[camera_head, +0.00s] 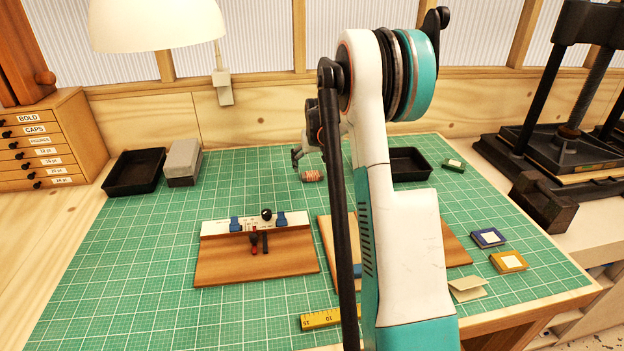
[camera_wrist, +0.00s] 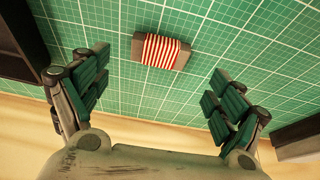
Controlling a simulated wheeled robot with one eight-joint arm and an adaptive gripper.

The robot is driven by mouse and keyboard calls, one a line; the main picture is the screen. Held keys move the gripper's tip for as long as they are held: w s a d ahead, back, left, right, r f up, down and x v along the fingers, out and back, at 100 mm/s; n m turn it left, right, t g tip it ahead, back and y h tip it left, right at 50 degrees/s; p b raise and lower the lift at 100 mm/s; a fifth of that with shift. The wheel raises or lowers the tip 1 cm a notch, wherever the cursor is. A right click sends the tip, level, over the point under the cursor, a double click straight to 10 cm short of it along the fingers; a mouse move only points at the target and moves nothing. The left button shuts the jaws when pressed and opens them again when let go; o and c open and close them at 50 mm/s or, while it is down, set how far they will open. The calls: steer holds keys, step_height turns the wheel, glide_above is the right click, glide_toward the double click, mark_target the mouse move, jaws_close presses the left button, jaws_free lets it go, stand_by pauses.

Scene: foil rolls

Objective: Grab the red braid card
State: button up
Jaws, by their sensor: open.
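The red braid card (camera_wrist: 161,51) is a small brown-grey card wound with red and white striped braid. In the wrist view it lies on the green mat, ahead of and between my fingers. My gripper (camera_wrist: 156,98) is open and empty, with one finger on each side and clear mat between. In the head view the card (camera_head: 311,176) shows as a small reddish piece at the far side of the mat, next to my gripper (camera_head: 303,160). My arm hides part of the area around it.
A black tray (camera_head: 135,174) and grey block (camera_head: 183,163) stand at the back left. Another black tray (camera_head: 408,165) is right of my arm. A wooden board (camera_head: 255,262) with a white strip lies in front. Blue (camera_head: 488,238) and yellow (camera_head: 508,262) boxes lie at right.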

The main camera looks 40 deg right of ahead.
mark_target(312, 173)
steer(key=shift+b+x, duration=0.95)
steer(key=shift+x, duration=1.8)
steer(key=shift+s, duration=0.15)
steer(key=shift+r, duration=0.1)
steer(key=shift+c, duration=0.3)
steer(key=c, duration=1)
